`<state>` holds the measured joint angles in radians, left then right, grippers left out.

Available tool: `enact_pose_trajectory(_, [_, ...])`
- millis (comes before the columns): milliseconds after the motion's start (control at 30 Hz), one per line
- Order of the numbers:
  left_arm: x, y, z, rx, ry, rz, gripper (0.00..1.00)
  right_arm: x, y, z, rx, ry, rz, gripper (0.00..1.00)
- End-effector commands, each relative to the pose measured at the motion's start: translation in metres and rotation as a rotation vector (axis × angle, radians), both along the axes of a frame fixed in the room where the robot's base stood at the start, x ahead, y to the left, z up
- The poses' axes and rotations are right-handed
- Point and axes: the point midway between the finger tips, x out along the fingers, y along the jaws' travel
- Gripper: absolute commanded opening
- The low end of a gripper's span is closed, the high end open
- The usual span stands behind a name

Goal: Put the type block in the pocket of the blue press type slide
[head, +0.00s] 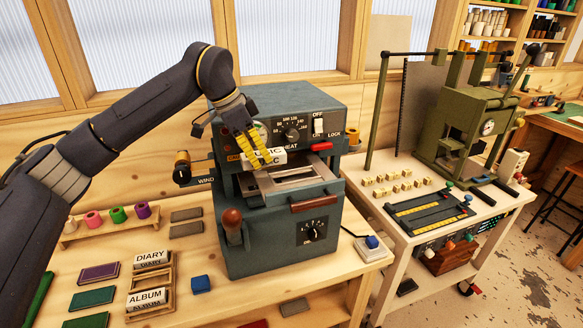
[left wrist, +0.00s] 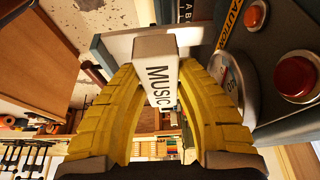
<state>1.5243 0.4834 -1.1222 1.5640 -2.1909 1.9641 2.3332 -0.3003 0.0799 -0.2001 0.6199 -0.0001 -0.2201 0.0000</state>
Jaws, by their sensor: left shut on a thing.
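My left gripper (head: 256,146) is shut on a white type block (head: 268,159). In the left wrist view the block (left wrist: 157,72) reads MUSIC and sits between the yellow fingers (left wrist: 160,105). The blue press (head: 262,238) stands on the wooden bench. Its type slide (head: 312,183), a metal frame with a pocket, lies at the front of the press. In the head view the held block appears over the back left part of the slide; the exact gap is hard to tell. The fingers hide part of the press front. My right gripper is not in view.
Two more type blocks, DIARY (head: 151,258) and ALBUM (head: 148,296), lie in a wooden rack on the left. Coloured foil rolls (head: 117,214) stand behind it. A blue cube (head: 200,284) lies near the press. A green press (head: 465,125) stands on a separate table at right.

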Motion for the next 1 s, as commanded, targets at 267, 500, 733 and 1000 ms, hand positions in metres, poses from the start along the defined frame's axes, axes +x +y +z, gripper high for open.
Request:
enact_pose_trajectory(267, [0.012,-0.034,-0.018,-0.001,-0.002,-0.001,0.00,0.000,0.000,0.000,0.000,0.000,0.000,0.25])
enact_pose_trajectory(500, [0.014,-0.042,-0.022,-0.001,-0.002,-0.001,0.00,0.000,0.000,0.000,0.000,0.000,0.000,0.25])
enact_pose_trajectory(733, [0.020,-0.061,-0.032,-0.001,-0.002,-0.001,0.00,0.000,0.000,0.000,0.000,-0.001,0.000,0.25])
enact_pose_trajectory(1000, [0.027,-0.077,-0.049,-0.001,-0.002,0.001,0.00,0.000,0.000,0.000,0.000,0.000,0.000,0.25])
